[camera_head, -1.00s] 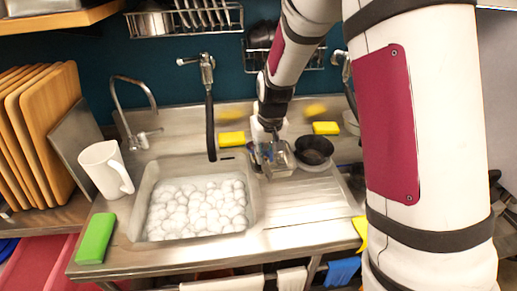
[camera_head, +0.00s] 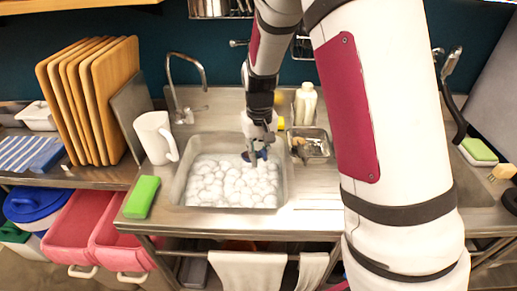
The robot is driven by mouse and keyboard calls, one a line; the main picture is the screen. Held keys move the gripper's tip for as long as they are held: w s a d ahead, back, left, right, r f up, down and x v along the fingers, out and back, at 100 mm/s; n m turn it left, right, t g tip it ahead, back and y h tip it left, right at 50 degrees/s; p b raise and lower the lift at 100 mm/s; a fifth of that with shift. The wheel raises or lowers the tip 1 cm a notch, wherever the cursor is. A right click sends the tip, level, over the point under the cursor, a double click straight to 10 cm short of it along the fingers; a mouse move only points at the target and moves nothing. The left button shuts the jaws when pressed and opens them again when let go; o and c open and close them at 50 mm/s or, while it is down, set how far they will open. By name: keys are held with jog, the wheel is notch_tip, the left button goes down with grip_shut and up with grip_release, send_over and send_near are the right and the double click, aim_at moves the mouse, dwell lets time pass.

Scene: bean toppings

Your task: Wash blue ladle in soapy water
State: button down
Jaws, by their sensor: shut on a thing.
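My gripper (camera_head: 255,160) is over the back right part of the sink, shut on the blue ladle (camera_head: 261,154). Only a small dark blue part of the ladle shows at the fingers; the gripper hides the rest. The soapy water (camera_head: 228,183) fills the sink basin (camera_head: 180,186) with white foam. The gripper tips are close to the foam. I cannot tell whether the ladle touches it.
A white pitcher (camera_head: 153,138) and a green sponge (camera_head: 141,197) stand left of the sink. A metal container (camera_head: 311,147) and a white bottle (camera_head: 305,104) stand to its right. Cutting boards (camera_head: 112,95) stand farther left. My arm hides much of the right counter.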

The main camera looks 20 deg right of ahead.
notch_tip(320, 180, down, 20)
jog(key=b, duration=0.8)
jog(key=shift+b, duration=0.35)
jog(key=shift+d, duration=0.15)
dwell(0.4)
jog(key=shift+s+d+p, duration=0.25)
jog(key=shift+d+p, duration=0.1)
jog(key=shift+d, duration=0.15)
jog(key=shift+s+d+p, duration=0.2)
jog(key=shift+d+p, duration=0.1)
jog(key=shift+d, duration=0.15)
dwell(3.6)
